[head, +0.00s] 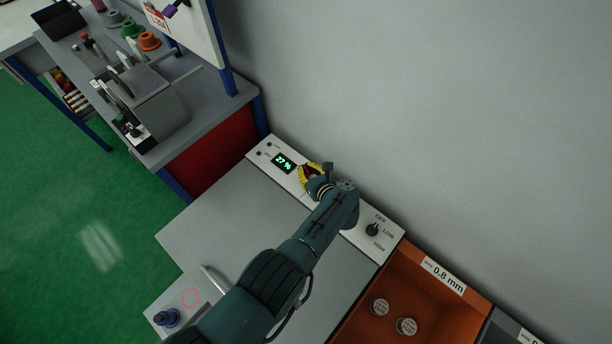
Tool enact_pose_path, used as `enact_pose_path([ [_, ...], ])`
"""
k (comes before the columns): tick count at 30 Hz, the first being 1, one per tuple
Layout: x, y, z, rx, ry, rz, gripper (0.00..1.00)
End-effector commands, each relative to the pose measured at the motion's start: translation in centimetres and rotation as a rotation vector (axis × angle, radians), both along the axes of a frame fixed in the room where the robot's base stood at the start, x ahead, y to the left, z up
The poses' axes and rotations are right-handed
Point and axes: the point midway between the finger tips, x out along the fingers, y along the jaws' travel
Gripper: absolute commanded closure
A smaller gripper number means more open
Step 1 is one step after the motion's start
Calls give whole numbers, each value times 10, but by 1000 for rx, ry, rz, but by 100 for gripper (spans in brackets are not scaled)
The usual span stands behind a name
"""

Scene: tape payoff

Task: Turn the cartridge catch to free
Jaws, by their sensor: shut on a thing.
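My arm crosses the grey top from below and covers the middle of the panel.
A black rotary knob (373,230) marked OFF and LOW sits lower on the panel. An orange bin (440,297) labelled 0.8 mm holds round pieces. A blue knob (167,317) stands at lower left. A cluttered bench (209,109) stands upper left; a grey wall rises behind the panel.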

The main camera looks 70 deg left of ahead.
Motion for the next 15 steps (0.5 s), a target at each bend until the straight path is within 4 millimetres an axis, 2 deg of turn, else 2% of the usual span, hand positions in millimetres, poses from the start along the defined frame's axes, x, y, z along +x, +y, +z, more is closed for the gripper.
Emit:
enact_pose_path([
  [1, 1, 0, -14, -3, -3, 38, 100],
  [15, 0, 0, -8, -3, 0, 318, 100],
])
